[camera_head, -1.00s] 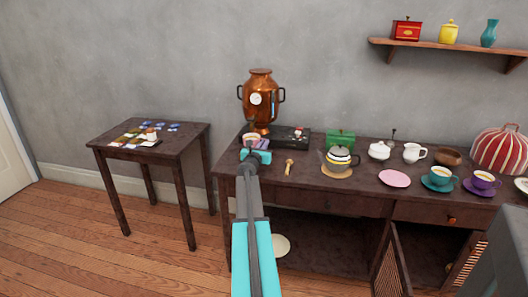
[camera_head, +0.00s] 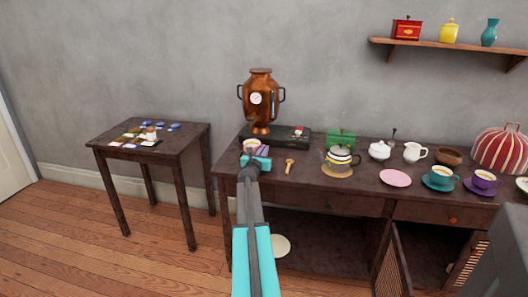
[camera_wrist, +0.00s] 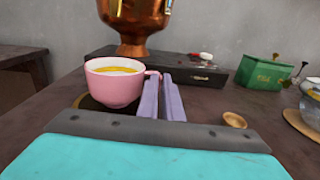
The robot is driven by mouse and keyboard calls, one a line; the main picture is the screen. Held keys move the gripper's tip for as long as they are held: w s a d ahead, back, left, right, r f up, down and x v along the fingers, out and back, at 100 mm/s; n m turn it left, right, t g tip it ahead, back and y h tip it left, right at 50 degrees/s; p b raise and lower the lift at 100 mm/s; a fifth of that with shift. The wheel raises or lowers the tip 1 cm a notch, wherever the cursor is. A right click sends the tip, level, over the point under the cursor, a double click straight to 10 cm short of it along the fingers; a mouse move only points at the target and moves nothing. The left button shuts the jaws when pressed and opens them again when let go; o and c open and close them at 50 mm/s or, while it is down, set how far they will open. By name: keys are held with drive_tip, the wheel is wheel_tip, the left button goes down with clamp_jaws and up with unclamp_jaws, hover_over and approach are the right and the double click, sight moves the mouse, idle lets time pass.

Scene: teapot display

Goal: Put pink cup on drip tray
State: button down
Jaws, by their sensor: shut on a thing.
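The pink cup (camera_wrist: 113,88), filled with a yellow-orange liquid, is upright in the wrist view. It also shows in the head view (camera_head: 249,144), below and in front of the copper urn. My gripper (camera_wrist: 168,80) is shut on the cup's handle, at the cup's right side. In the head view my gripper (camera_head: 259,152) is over the left end of the long table. A dark round piece with a brassy edge, seemingly the drip tray (camera_wrist: 88,103), shows just under the cup. The cup hides most of it, and I cannot tell whether they touch.
The copper urn (camera_head: 260,103) stands behind the cup. A black case (camera_head: 290,136), a wooden spoon (camera_head: 289,166), a green box (camera_head: 341,139) and a striped teapot (camera_head: 340,158) lie to the right. A small side table (camera_head: 178,145) stands apart at left.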

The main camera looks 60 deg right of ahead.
drive_tip(key=shift+f, duration=0.15)
drive_tip(key=c, duration=1.9)
unclamp_jaws()
drive_tip(key=shift+c, duration=0.2)
drive_tip(key=shift+a+r, duration=0.15)
drive_tip(key=shift+r, duration=0.05)
drive_tip(key=shift+v, duration=5.9)
drive_tip(key=shift+s+f, duration=0.1)
drive_tip(key=shift+s, duration=0.05)
